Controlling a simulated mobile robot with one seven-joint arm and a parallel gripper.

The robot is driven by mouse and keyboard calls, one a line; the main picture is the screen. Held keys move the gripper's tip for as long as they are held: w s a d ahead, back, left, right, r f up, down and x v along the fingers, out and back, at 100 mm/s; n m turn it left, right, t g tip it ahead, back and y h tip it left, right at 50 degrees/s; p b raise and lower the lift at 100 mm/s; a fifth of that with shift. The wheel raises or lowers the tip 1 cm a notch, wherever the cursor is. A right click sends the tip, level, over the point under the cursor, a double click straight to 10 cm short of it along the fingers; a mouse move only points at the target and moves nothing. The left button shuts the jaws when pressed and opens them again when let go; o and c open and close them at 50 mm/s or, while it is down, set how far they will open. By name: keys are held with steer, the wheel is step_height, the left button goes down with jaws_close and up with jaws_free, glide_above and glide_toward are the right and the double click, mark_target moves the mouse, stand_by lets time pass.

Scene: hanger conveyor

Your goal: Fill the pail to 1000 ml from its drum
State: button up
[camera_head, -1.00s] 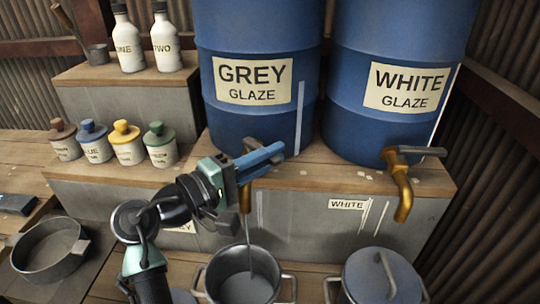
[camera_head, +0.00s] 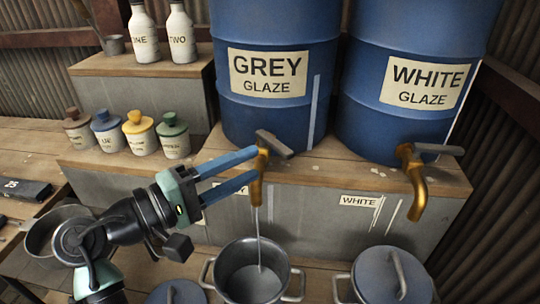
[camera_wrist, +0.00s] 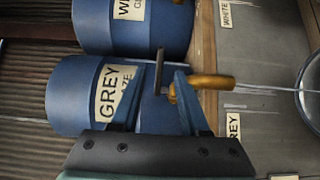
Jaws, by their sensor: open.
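The blue grey-glaze drum (camera_head: 265,110) stands on the wooden shelf. Its brass tap (camera_head: 257,175) has a dark handle (camera_head: 273,144) turned out to the right. A thin grey stream (camera_head: 258,235) runs from the tap into the open grey pail (camera_head: 251,272) below. Some grey liquid shows in the pail; its level in ml cannot be read. My gripper (camera_head: 255,163) is open, its blue fingers pointing at the tap from the left. In the wrist view, the tap (camera_wrist: 200,82) and its handle (camera_wrist: 159,75) show near and beyond the fingertips (camera_wrist: 158,78); contact cannot be told.
The white-glaze drum (camera_head: 415,90) with its tap (camera_head: 414,185) stands at right, above a lidded pail (camera_head: 390,278). Several lidded jars (camera_head: 139,135) and two bottles (camera_head: 178,35) stand at left. A pan (camera_head: 42,235) sits behind my arm.

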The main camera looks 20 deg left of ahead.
steer(key=v, duration=0.5)
stand_by(7.5)
